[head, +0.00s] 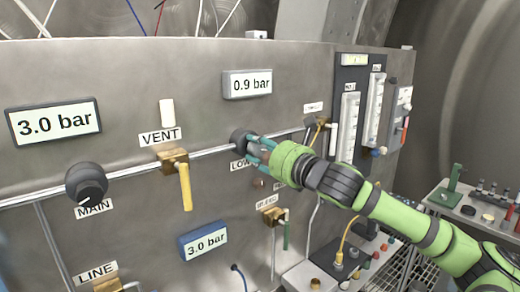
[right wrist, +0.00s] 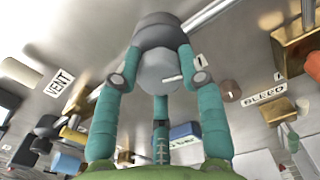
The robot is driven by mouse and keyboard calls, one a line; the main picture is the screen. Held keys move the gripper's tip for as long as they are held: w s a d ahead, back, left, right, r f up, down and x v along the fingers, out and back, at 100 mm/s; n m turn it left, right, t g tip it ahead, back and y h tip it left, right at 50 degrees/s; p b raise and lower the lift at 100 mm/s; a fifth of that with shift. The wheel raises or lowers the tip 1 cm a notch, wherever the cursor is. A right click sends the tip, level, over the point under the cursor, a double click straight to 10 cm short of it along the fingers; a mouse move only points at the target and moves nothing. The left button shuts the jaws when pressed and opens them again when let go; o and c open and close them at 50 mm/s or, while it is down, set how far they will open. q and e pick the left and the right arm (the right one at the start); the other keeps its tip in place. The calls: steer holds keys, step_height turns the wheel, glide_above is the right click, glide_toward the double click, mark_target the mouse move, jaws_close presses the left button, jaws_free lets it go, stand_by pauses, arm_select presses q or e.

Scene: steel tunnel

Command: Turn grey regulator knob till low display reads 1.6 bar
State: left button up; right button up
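The low display (head: 247,84) reads 0.9 bar. Below it, the grey regulator knob (head: 238,136) sits on the steel panel, above a partly covered LOW label (head: 238,165). The right wrist view shows the knob (right wrist: 158,68) face-on, with a pale pointer mark towards the right. My right gripper (head: 256,150) has its teal fingers around the knob. In the right wrist view the fingertips (right wrist: 160,55) reach the knob's sides and look to be touching it. My left gripper is not in view.
A dark MAIN knob (head: 87,183) and a yellow VENT lever (head: 184,185) are to the left. Two other displays (head: 53,122) (head: 203,241) read 3.0 bar. BLEED valve (head: 271,213) is below right. Flow tubes (head: 349,125) stand right. A small table (head: 470,208) is far right.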

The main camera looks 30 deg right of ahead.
steer(key=shift+c, duration=0.4)
steer(key=m+p, duration=0.1)
steer(key=m, duration=0.1)
steer(key=shift+m, duration=0.4)
steer(key=m, duration=0.3)
steer(key=shift+m, duration=0.3)
steer(key=m, duration=0.3)
steer(key=shift+p, duration=0.3)
steer(key=shift+m, duration=2.1)
steer(key=o, duration=1.1)
